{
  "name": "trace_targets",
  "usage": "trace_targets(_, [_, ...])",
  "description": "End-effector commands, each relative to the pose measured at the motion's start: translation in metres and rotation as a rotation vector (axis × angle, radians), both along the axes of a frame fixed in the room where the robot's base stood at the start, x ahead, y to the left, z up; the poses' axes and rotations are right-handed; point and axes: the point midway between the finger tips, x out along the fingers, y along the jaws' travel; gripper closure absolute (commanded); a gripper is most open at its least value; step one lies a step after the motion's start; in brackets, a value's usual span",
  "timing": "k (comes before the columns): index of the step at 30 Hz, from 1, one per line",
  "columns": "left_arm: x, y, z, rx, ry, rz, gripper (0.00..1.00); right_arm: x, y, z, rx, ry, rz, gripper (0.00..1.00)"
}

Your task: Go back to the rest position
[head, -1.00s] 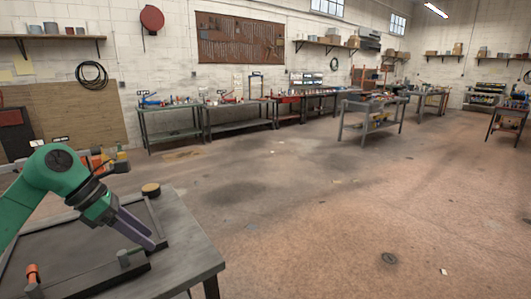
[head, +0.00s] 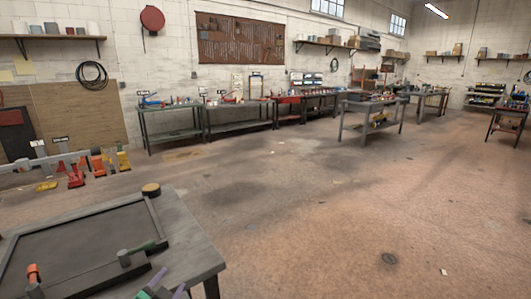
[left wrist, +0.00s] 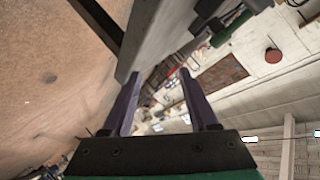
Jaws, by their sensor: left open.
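My left gripper (head: 163,292) shows only by its fingertips at the bottom edge of the head view, low in front of the bench (head: 190,232). In the left wrist view its two purple fingers (left wrist: 160,78) stand apart with nothing between them. A grey beam-like edge (left wrist: 150,40) lies just beyond the fingers there. On the bench is a dark frame (head: 85,212) with a grey bar (head: 95,281) along its near side. My right gripper is in neither view.
A round yellow-topped piece (head: 151,189) stands at the frame's far corner. An orange-capped peg (head: 33,273) and a green-ended piece (head: 150,247) are near the bar. Red and yellow stands (head: 75,176) are on the floor behind. Open floor lies to the right.

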Motion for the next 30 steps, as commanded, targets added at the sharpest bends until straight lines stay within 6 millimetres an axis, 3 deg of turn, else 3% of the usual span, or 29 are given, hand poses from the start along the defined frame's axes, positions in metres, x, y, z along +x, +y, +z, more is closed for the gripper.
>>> trace_targets(1, [-0.02,0.004,-0.024,-0.068,0.1,0.048,0.4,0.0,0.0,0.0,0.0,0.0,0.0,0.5])
trace_targets(3, [-0.048,0.007,-0.052,-0.15,0.234,0.109,0.4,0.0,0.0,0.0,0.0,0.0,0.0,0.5])
trace_targets(6, [-0.086,0.008,-0.083,-0.239,0.396,0.178,0.4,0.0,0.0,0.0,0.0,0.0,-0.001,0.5])
trace_targets(15, [-0.197,-0.003,-0.134,-0.425,0.806,0.338,0.4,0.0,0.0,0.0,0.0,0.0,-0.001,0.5])
trace_targets(23, [-0.19,-0.006,-0.225,-0.415,0.861,0.348,0.4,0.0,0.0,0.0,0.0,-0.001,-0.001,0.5])
trace_targets(30, [-0.209,-0.004,-0.336,-0.398,0.91,0.352,0.4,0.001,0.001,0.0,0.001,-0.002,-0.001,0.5])
